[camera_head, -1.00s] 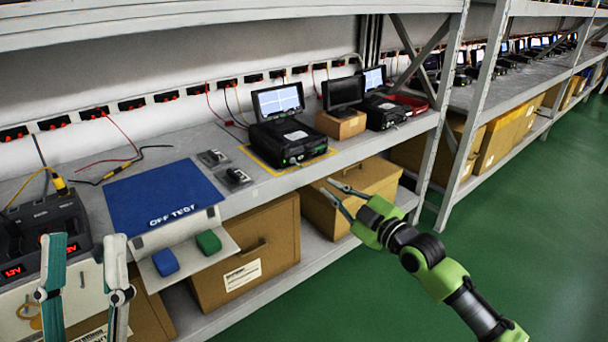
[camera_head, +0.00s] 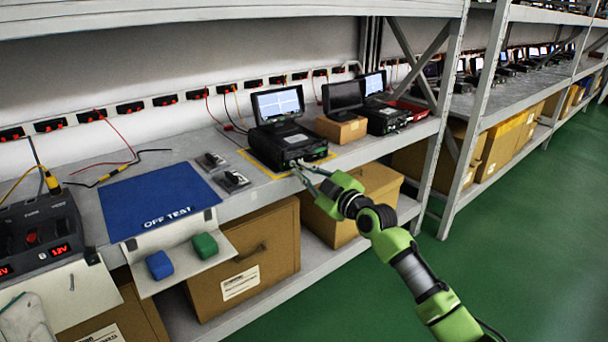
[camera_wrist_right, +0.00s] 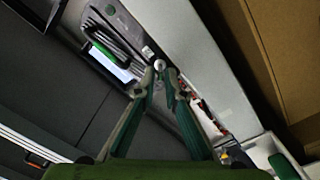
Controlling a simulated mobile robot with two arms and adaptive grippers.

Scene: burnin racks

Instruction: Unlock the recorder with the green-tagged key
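The recorder (camera_head: 287,143), a black box with a lit screen (camera_head: 278,103), stands on the shelf inside a yellow outline. My right gripper (camera_head: 298,168) is at its lower front edge. In the right wrist view its fingertips (camera_wrist_right: 165,70) are close together, with a small gap, at a round silver piece (camera_wrist_right: 158,63) on the recorder's front. I cannot tell whether they grip it. No green-tagged key can be made out. A green block (camera_head: 205,246) and a blue block (camera_head: 159,265) are on a pale ledge (camera_head: 180,232) at the shelf front. My left gripper is not in view.
A blue OFF TEST mat (camera_head: 160,198) and two small dark devices (camera_head: 232,181) lie left of the recorder. A cardboard box (camera_head: 341,128) and a second recorder (camera_head: 384,117) stand to the right. Cartons (camera_head: 245,255) fill the lower shelf. The green floor in front is clear.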

